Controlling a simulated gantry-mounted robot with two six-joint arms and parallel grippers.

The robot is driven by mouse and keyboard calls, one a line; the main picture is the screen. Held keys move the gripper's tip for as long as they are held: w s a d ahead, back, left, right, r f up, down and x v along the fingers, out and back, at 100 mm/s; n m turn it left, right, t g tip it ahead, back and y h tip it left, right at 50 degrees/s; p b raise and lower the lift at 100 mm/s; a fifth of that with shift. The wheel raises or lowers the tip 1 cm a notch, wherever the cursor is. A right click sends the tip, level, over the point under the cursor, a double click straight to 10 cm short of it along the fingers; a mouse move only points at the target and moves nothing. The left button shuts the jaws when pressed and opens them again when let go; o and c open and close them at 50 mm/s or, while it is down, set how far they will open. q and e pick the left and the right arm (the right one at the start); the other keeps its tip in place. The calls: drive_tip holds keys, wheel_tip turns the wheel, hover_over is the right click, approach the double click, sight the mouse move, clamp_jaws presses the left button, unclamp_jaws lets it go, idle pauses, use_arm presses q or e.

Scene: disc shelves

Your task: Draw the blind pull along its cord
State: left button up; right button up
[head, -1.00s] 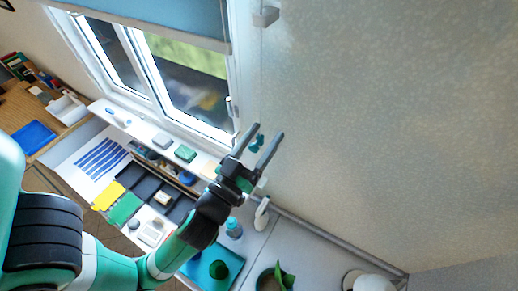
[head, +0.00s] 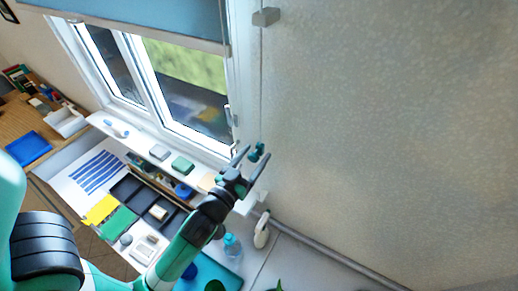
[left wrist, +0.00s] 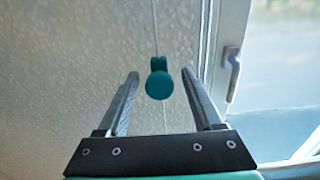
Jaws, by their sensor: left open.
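The blind pull is a small teal knob (head: 257,152) on a thin pale cord that runs down the wall right of the window. In the left wrist view the pull (left wrist: 159,86) hangs upright below the cord (left wrist: 154,25), centred between my finger ends. My left gripper (head: 259,151) is open, its two dark fingers on either side of the pull. The left wrist view shows clear gaps between the pull and both fingers (left wrist: 160,75). How far the pull lies in depth between the fingers is hard to tell. My right gripper is not in view.
A blue blind (head: 150,18) covers the window top. A grey cord bracket (head: 266,17) is on the wall. The window handle (left wrist: 232,75) is close right of my fingers. Below are a cluttered sill, a blue bottle (head: 232,246) and a white spray bottle (head: 262,231). The right wall is bare.

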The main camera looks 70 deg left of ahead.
use_arm(q)
drive_tip(key=shift+x, duration=1.4)
drive_tip(key=shift+c, duration=0.3)
clamp_jaws()
